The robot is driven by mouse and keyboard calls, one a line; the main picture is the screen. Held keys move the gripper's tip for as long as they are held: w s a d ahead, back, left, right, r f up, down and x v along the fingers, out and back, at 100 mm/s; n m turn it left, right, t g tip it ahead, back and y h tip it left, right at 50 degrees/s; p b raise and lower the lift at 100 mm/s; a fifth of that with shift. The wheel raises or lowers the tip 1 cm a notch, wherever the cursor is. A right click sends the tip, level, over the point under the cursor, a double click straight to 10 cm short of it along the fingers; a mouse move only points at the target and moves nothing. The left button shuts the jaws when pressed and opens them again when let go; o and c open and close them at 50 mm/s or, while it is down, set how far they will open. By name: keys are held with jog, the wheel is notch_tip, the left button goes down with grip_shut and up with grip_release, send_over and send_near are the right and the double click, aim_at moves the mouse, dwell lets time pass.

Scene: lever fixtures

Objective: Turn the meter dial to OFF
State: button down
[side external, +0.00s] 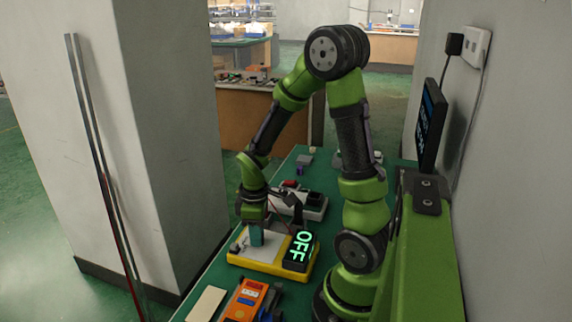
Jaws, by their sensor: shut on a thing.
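The meter (277,267) is a yellow case with a pale top, lying on the green bench. My gripper (256,228) points down over the left part of the meter. It is shut on a small upright teal piece (257,238), which looks like the meter dial. The fingers hide its upper part, and its pointer and any markings are too small to read.
An orange device (246,301) and a beige flat piece (207,304) lie at the bench's near end. A grey-white fixture (312,209) stands behind the meter. A dark screen (431,126) is at the right wall, and a pillar (165,120) rises at left.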

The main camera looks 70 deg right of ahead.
dwell(0.6)
jog(key=c, duration=0.9)
grip_release()
jog(key=shift+r, duration=0.15)
notch_tip(320, 180, up, 17)
jog(key=shift+f, duration=0.15)
jog(key=a+r+m+t, duration=0.1)
jog(key=a+m+t, duration=0.1)
jog(key=a, duration=0.3)
jog(key=s+a+r+m+t+y, duration=0.1)
jog(key=a+m+t, duration=0.1)
jog(key=a, duration=0.2)
jog(key=s+a+r+m+t+y, duration=0.1)
jog(key=a+m+t, duration=0.2)
jog(key=a, duration=0.2)
jog(key=shift+s+a+r, duration=0.1)
jog(key=shift+s+a, duration=0.05)
jog(key=shift+a, duration=0.15)
